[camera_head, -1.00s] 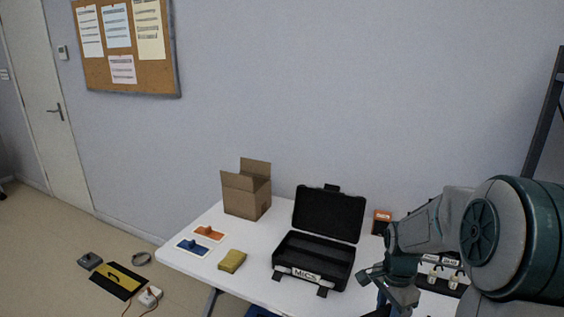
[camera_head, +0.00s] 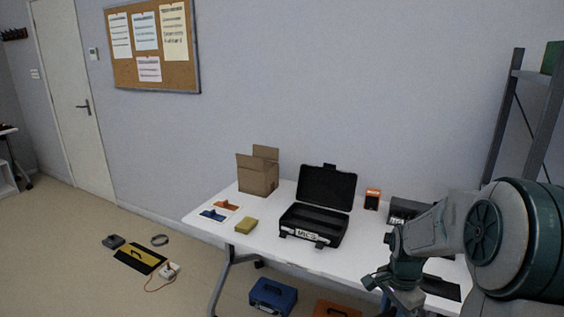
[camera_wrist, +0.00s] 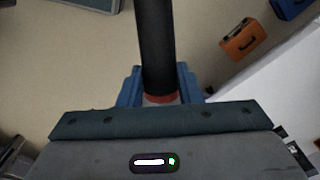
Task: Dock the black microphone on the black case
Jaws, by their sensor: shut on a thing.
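The black microphone (camera_wrist: 155,45) shows in the wrist view as a dark cylinder with a red ring near its lower end. My gripper (camera_wrist: 160,88) is shut on it, with blue fingers on either side of the ringed end. The microphone's far end runs out of the top of the picture. The black case (camera_head: 327,187) lies open on the white table in the head view, its lid up at the back and a white "MICS" label on its front. My gripper is low at the right in the head view, apart from the case; I cannot make out the microphone there.
The white table (camera_head: 262,243) also bears a cardboard box (camera_head: 257,180), a yellow sponge-like block (camera_head: 246,226), an orange-and-black box (camera_head: 372,199) and a dark grey device (camera_head: 405,209). A blue case (camera_head: 273,296) and an orange case (camera_head: 337,309) lie on the floor under it.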

